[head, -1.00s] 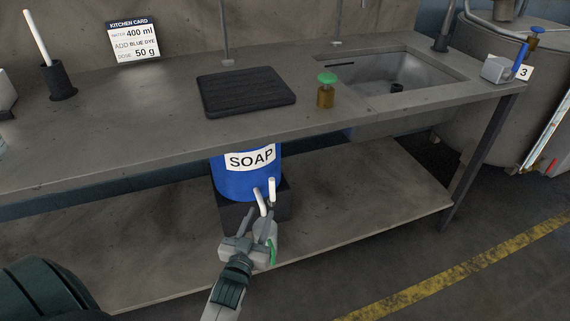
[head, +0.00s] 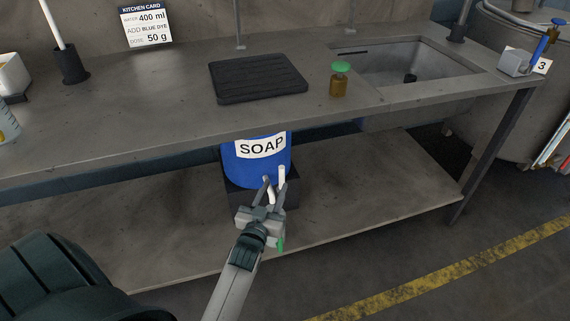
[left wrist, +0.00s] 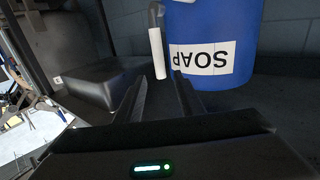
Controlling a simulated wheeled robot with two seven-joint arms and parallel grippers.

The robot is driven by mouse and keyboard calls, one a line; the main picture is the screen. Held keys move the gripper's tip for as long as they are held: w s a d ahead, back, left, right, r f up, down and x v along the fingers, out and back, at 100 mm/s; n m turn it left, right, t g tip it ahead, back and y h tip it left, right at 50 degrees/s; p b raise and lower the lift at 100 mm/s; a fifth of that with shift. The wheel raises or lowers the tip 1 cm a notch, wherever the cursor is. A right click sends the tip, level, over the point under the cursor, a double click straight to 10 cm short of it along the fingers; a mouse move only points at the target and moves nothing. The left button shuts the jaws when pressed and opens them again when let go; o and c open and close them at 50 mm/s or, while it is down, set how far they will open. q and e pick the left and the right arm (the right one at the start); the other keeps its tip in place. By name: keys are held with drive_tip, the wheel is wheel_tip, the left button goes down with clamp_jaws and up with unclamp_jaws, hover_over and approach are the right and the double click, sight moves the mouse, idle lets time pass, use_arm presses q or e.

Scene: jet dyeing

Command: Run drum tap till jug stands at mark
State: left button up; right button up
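The blue drum (head: 258,170) labelled SOAP stands on a dark block on the lower shelf. Its tap has a white lever (head: 282,175) and a pale spout on the front. My left gripper (head: 274,188) is at the tap, its fingers apart and partly covering it. In the left wrist view the drum (left wrist: 225,30) appears upside down, and a white-ended tap part (left wrist: 158,53) lies in line with the gap between the open fingers (left wrist: 160,80). I cannot tell whether they touch it. A clear vessel (head: 6,127), possibly the jug, is cut off at the left edge; its level is unclear. My right gripper is out of view.
The worktop (head: 150,110) overhangs the drum. The shelf (head: 400,190) is bare right of the drum.

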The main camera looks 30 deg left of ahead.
sight(281, 179)
use_arm(q)
drive_tip(key=x, duration=1.2)
drive_tip(key=shift+w+b, duration=0.2)
drive_tip(key=shift+b, duration=0.2)
clamp_jaws()
